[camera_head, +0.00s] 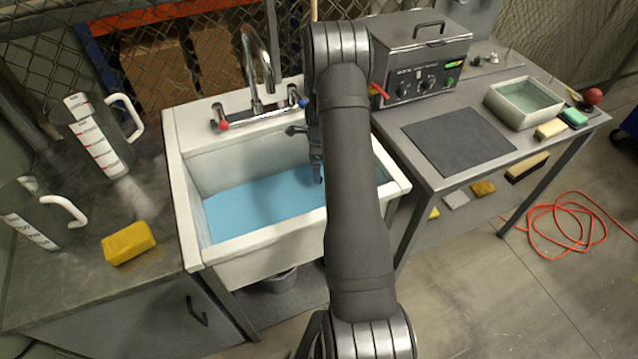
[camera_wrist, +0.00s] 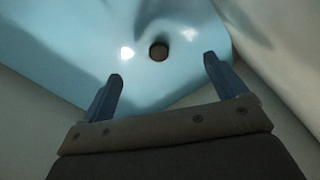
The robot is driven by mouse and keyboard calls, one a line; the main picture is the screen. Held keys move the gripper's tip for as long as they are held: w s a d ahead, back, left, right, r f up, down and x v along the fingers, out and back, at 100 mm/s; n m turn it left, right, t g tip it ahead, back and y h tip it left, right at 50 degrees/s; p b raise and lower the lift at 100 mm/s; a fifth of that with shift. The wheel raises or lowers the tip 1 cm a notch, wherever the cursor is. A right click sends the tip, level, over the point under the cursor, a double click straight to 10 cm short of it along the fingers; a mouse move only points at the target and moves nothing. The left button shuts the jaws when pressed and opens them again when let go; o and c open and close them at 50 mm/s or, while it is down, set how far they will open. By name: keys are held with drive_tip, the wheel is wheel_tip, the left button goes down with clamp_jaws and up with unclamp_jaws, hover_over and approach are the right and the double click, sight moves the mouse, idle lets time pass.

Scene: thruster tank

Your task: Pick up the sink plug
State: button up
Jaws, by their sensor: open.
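A small round brown disc (camera_wrist: 159,51), which looks like the sink plug or the drain opening, shows in the pale blue bottom of the sink in the wrist view. I cannot tell which of the two it is. My gripper (camera_wrist: 162,70) is open, with its two blue fingers apart. The disc lies beyond the fingertips, roughly centred between them, and nothing is held. In the head view, my arm reaches over the white sink (camera_head: 182,195) and hides most of the gripper. One finger shows at the sink's right part, above the blue water (camera_head: 260,203). The disc is hidden there.
A chrome faucet (camera_head: 256,85) stands at the sink's back. Two measuring jugs and a yellow sponge (camera_head: 128,242) are on the left counter. A metal control box (camera_head: 422,60) and a dark mat (camera_head: 458,138) are on the right table. Sink walls surround the gripper closely.

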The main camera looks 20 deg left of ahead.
wheel_tip(320, 180, down, 8)
drive_tip(key=shift+s+d+r, duration=0.1)
drive_tip(key=shift+d+r, duration=0.05)
drive_tip(key=shift+r, duration=0.1)
drive_tip(key=c, duration=1)
